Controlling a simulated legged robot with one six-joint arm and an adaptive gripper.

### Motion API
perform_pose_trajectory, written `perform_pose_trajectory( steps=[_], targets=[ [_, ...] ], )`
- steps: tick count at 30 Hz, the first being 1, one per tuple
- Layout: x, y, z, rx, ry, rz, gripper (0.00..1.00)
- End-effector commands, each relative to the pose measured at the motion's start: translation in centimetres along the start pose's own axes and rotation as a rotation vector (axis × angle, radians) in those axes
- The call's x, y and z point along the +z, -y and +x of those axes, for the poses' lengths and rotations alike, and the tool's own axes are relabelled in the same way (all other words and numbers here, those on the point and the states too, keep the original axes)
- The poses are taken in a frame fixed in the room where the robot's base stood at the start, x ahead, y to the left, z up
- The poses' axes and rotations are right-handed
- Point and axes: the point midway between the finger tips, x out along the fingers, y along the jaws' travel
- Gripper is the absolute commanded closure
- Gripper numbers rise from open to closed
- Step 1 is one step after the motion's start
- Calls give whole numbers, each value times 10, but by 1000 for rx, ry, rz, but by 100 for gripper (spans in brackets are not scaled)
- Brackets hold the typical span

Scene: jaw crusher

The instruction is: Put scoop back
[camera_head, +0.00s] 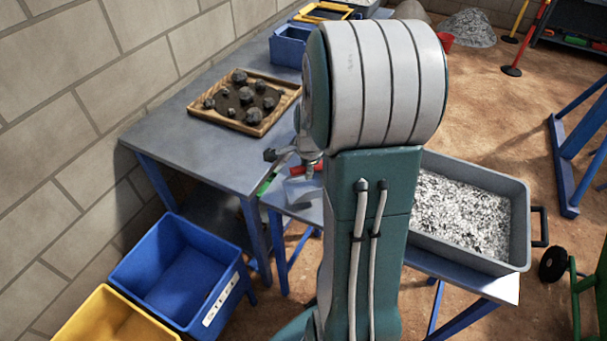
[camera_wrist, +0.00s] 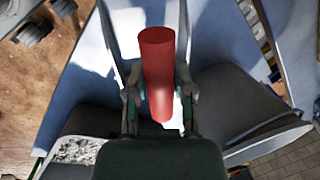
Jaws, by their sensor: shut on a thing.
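The scoop's red handle (camera_wrist: 158,75) stands between the two fingers of my gripper (camera_wrist: 159,103) in the wrist view, and the gripper is shut on it. In the head view the red handle (camera_head: 306,169) and part of my gripper (camera_head: 298,158) show just left of my arm, above a small blue-grey stand beside the table. A pale grey shape below the handle there looks like the scoop's pan. My arm hides much of this area, so I cannot tell whether the scoop touches the surface.
A grey tray of crushed stone (camera_head: 528,205) stands right of my arm. A wooden tray of dark rocks (camera_head: 203,117) lies on the metal table (camera_head: 165,140) by the wall. A blue bin (camera_head: 130,270) and a yellow bin (camera_head: 105,318) stand at the lower left.

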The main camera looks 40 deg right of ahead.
Motion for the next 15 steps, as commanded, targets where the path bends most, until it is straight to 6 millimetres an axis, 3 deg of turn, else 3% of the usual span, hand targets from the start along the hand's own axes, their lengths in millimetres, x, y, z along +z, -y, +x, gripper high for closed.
perform_pose_trajectory(
  steps=[8,15],
  targets=[
    [-1,11,20,0,0,0,100],
    [-1,5,50,0,0,-1,100]
  ],
)
